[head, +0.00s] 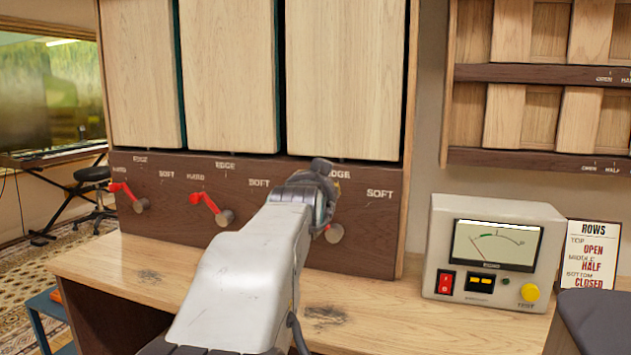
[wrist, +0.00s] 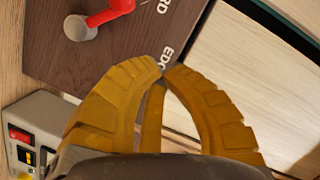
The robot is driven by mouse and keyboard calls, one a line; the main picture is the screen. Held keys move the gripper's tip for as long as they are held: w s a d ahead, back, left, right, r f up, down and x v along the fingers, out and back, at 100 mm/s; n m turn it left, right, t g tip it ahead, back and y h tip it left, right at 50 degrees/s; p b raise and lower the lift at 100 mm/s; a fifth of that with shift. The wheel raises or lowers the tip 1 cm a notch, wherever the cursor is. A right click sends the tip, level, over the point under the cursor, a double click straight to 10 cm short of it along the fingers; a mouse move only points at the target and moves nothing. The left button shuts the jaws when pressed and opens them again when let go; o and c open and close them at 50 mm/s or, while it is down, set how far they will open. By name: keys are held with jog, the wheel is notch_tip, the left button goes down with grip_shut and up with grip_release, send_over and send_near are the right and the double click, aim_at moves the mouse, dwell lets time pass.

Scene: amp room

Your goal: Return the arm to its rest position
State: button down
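My arm (head: 245,265) reaches up and forward from the bottom of the head view toward the dark lever panel. Its end is in front of the right part of the panel; the fingers are hidden there. In the wrist view my gripper (wrist: 163,70) shows two yellow ribbed fingers with their tips together and nothing seen between them. The tips appear over the panel's EDGE lettering, apart from the red lever (wrist: 108,12) and its grey hub (wrist: 78,28). I cannot tell whether they touch the panel.
The left red lever (head: 122,190) and middle red lever (head: 205,202) tilt toward HARD. The right lever's hub (head: 334,233) is partly hidden by my arm. A meter box (head: 440,245) and a ROWS card (head: 592,255) stand right on the wooden bench (head: 400,318). Three wood panels (head: 345,75) rise above.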

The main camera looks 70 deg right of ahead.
jog(key=shift+p+v, duration=1)
jog(key=shift+v, duration=1.5)
jog(key=shift+w+r, duration=0.1)
